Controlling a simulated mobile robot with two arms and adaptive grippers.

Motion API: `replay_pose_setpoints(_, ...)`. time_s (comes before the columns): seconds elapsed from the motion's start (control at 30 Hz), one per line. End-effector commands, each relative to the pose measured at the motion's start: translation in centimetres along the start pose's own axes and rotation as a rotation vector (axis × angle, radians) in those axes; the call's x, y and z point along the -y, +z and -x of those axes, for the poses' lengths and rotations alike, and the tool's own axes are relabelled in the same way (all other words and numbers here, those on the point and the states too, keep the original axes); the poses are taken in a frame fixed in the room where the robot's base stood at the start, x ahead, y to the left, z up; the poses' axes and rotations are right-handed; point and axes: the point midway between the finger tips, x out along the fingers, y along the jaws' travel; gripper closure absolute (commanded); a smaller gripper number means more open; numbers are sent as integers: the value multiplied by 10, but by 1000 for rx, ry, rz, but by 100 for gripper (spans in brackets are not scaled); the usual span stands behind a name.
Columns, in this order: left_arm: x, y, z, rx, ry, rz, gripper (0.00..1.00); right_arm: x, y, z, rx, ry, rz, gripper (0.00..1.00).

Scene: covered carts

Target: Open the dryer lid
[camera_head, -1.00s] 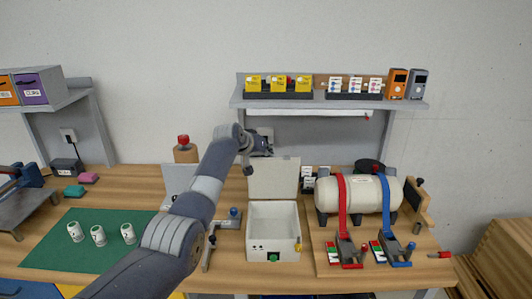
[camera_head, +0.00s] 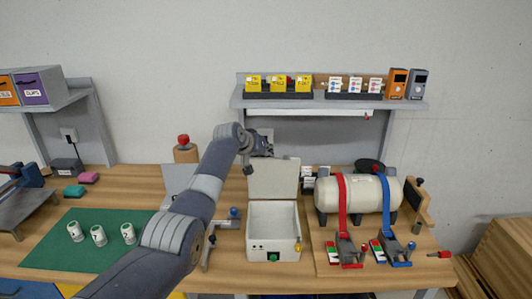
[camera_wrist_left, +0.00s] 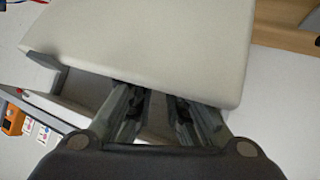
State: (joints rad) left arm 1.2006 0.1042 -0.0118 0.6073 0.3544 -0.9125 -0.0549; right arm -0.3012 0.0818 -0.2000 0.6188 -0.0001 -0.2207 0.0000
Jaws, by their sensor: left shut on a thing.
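The dryer is a white open-topped box (camera_head: 272,240) on the bench, with a green button on its front. Its cream lid (camera_head: 273,180) stands up steeply at the back of the box, so the inside shows. My left gripper (camera_head: 257,151) is at the lid's upper edge. In the left wrist view, the fingers of my left gripper (camera_wrist_left: 155,108) are at the edge of the pale lid (camera_wrist_left: 150,45) and shut on it. The fingertips are partly hidden by the lid. My right gripper is not in view.
A cream tank (camera_head: 362,194) with red and blue straps stands right of the dryer. A shelf (camera_head: 300,103) with yellow and white boxes is above. A green mat (camera_head: 75,248) with several white cups lies at left. My left arm covers part of the bench.

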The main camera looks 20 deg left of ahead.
Motion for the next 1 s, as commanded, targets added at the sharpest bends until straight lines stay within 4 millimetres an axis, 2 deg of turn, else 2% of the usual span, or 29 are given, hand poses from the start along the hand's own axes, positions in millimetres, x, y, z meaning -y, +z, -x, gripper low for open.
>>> replay_pose_setpoints(0.03,9,17,-6,34,-13,-1,100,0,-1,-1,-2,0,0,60)
replay_pose_setpoints(0.3,9,17,-6,34,-13,-1,100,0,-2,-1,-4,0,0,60)
replay_pose_setpoints(0.33,9,17,-6,34,-13,-1,83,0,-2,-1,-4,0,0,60)
replay_pose_setpoints(0.43,8,17,-7,34,-13,0,62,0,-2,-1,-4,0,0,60)
replay_pose_setpoints(1.0,5,14,-5,26,-7,1,62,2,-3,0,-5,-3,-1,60)
